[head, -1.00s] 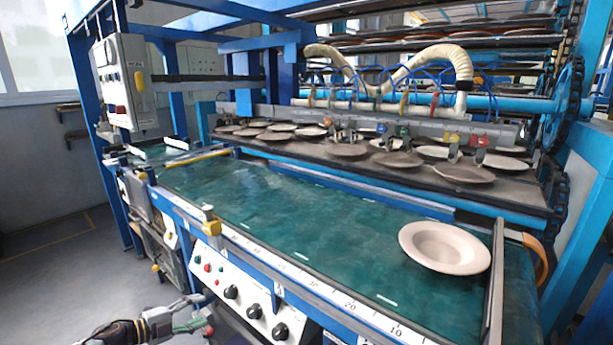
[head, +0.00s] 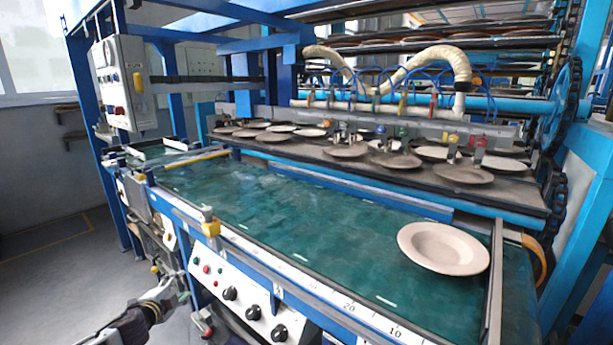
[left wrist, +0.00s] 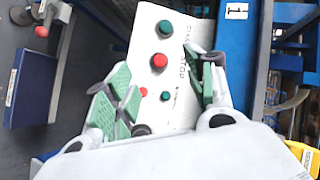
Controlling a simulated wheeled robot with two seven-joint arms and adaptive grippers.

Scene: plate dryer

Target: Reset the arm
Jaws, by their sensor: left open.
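My left gripper (head: 188,304) is at the lower left of the head view, in front of the machine and below the level of the green belt. Its fingers are spread apart with nothing between them. In the left wrist view the gripper (left wrist: 160,85) shows two green-padded fingers on either side of the white control panel (left wrist: 155,65), with its red and green buttons beyond them. I cannot tell how far the fingertips are from the panel. My right gripper is not in view.
A pale plate (head: 444,248) lies on the right end of the green belt (head: 290,215). Several plates rest on the dark rack shelf (head: 300,150) behind. The blue front rail (head: 255,258) and control panel (head: 250,303) stand close to the gripper. Open floor (head: 60,285) lies at the left.

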